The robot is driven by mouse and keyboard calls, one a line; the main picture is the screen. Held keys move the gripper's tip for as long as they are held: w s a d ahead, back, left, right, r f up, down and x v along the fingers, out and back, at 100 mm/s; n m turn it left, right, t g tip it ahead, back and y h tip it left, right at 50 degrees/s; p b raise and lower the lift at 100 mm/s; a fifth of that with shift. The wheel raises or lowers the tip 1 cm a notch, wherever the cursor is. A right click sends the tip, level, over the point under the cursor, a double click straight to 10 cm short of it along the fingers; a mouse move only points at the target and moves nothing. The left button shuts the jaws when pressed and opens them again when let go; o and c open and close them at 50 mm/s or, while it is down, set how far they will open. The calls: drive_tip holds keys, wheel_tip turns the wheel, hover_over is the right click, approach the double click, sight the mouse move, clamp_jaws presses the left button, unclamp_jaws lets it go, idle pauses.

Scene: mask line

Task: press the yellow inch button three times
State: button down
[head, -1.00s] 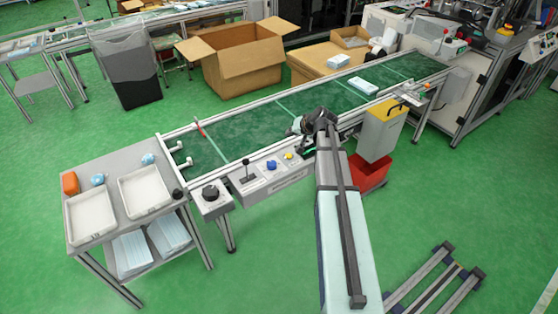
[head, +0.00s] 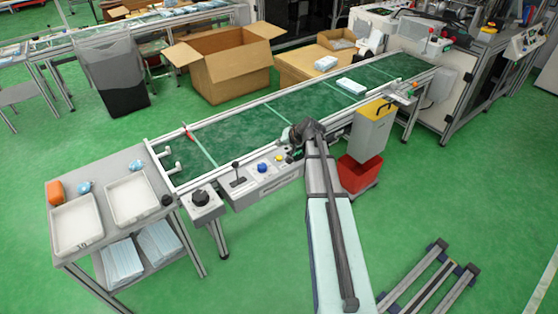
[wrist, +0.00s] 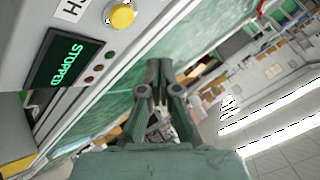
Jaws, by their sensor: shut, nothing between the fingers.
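The yellow inch button (head: 279,157) is on the grey control panel at the near side of the conveyor, right of a blue button (head: 263,167). In the wrist view the yellow button (wrist: 122,15) is at the top, beside a dark display (wrist: 62,68) reading STOPPED in green. My gripper (head: 293,157) is close to the right of the button in the head view, small and partly hidden by my arm. In the wrist view my gripper (wrist: 160,68) has its fingers together and empty, pointing away from the panel face, apart from the button.
The green belt (head: 240,132) carries a mask pack (head: 351,85) farther right. A yellow-topped grey bin (head: 372,128) and a red bin (head: 357,172) stand right of my arm.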

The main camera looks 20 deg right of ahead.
sight(280, 158)
drive_tip(key=shift+f+b, duration=1.1)
drive_tip(key=shift+f, duration=1.15)
drive_tip(key=shift+f, duration=0.1)
drive_tip(key=shift+f+b, duration=0.35)
drive_tip(key=shift+b, duration=0.05)
drive_tip(key=shift+f+b, duration=0.3)
drive_tip(key=shift+f, duration=0.1)
drive_tip(key=shift+r, duration=0.1)
idle(0.5)
drive_tip(key=shift+r+p, duration=0.4)
drive_tip(key=shift+r, duration=0.35)
drive_tip(key=shift+r+p, duration=1.3)
drive_tip(key=shift+r, duration=1.25)
